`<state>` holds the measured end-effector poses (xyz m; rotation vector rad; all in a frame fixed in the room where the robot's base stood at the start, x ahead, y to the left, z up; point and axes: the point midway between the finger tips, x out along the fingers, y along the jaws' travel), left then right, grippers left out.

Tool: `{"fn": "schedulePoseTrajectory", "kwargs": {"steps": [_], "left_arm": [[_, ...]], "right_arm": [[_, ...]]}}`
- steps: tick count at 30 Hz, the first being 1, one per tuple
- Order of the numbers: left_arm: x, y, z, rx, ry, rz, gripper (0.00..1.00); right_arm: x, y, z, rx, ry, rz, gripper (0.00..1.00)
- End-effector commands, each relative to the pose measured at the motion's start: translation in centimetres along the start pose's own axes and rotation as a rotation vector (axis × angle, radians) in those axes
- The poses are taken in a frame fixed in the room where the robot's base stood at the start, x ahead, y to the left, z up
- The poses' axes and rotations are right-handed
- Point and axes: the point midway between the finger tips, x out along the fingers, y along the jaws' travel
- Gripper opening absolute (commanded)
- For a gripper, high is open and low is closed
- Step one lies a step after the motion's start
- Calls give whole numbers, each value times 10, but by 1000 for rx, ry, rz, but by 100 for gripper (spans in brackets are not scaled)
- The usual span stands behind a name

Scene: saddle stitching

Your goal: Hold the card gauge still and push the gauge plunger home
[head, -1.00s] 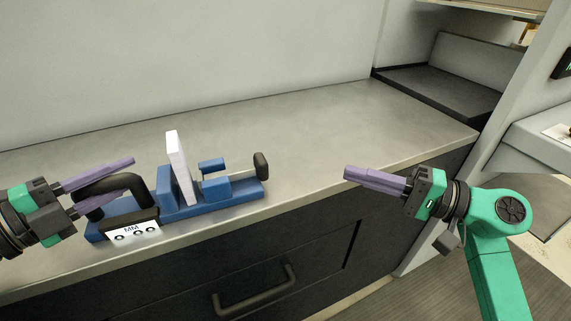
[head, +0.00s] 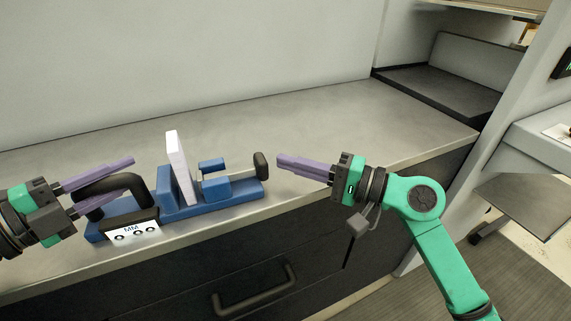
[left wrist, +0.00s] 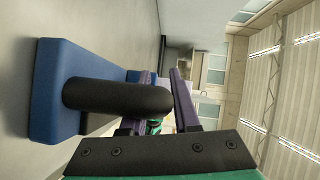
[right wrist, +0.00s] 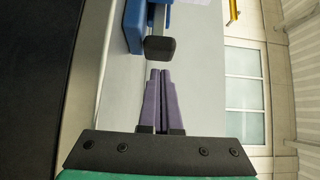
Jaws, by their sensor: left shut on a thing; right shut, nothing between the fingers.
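The blue card gauge (head: 240,190) lies along the counter's front edge, with a white card (head: 178,165) standing upright in it. The gauge's black handle (head: 130,183) is at its left end. My left gripper (head: 128,185) is shut on this handle, which also shows between its fingers in the left wrist view (left wrist: 120,95). The plunger's dark knob (head: 261,166) sticks out at the right end, apart from the blue block. My right gripper (head: 279,161) is shut and empty, just right of the knob. In the right wrist view the knob (right wrist: 160,48) is straight ahead of the fingertips (right wrist: 160,73), with a small gap.
A label plate marked MM (head: 132,231) is on the gauge's front. The counter (head: 330,125) is clear behind and to the right. A drawer with a handle (head: 255,292) is below the front edge. A wall stands behind.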

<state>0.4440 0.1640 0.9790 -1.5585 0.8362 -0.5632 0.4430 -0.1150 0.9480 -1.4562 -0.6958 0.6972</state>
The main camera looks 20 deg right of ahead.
Motion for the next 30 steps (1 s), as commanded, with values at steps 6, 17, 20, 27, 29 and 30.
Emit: {"fn": "schedulePoseTrajectory", "kwargs": {"steps": [6, 17, 20, 27, 29, 30], "left_arm": [[0, 0, 0, -1, 0, 1, 0], [0, 0, 0, -1, 1, 1, 0], [0, 0, 0, -1, 1, 1, 0], [0, 1, -2, 0, 4, 2, 0], [1, 1, -2, 0, 5, 3, 0], [1, 1, -2, 0, 5, 3, 0]], "right_arm": [[10, 0, 10, 0, 0, -1, 0], [19, 0, 19, -2, -2, 0, 0], [27, 0, 28, -1, -3, 1, 0], [30, 0, 33, 0, -8, 0, 0], [30, 0, 33, 1, -9, 0, 0], [30, 0, 33, 1, -10, 0, 0]]}}
